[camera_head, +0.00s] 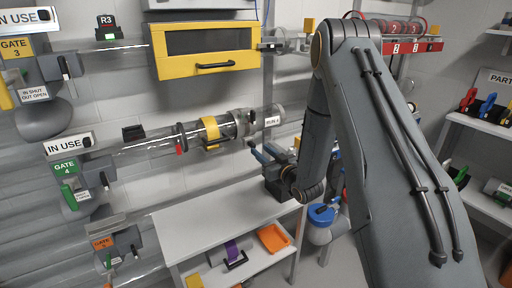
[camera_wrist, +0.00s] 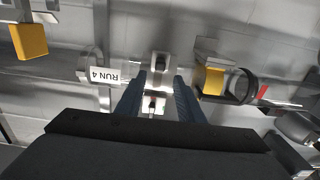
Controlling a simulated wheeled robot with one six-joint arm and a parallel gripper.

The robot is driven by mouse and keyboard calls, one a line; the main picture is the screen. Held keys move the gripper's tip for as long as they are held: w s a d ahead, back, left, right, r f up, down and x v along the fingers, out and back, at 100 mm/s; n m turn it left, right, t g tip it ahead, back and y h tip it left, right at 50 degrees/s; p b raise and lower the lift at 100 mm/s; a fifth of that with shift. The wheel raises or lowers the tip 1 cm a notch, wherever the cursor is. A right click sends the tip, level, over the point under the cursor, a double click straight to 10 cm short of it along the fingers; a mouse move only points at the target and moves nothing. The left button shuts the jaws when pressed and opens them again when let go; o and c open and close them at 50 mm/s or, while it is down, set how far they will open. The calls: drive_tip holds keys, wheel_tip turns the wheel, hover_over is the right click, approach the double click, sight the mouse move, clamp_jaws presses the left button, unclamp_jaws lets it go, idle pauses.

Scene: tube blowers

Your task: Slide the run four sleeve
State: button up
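The run four tube line crosses the head view; its "RUN 4" label (camera_head: 272,122) sits at its right end and also shows upside down in the wrist view (camera_wrist: 103,74). A clear sleeve section with a yellow clamp-like block (camera_head: 211,132) lies left of the label; a yellow block also shows in the wrist view (camera_wrist: 213,80). My gripper (camera_head: 260,153) is below and in front of the tube's right part. In the wrist view its blue fingers (camera_wrist: 157,98) are apart, with a silver fitting (camera_wrist: 160,68) seen between them. I cannot tell whether they touch it.
The green gate 4 unit (camera_head: 65,168) with an "IN USE" sign is at the left. A yellow-framed box (camera_head: 205,50) hangs above the tube. A white bench (camera_head: 190,222) below holds an orange tray (camera_head: 273,238). Shelves (camera_head: 475,130) stand at the right.

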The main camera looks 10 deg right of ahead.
sight(254, 145)
drive_tip(key=shift+x, duration=2.5)
clamp_jaws()
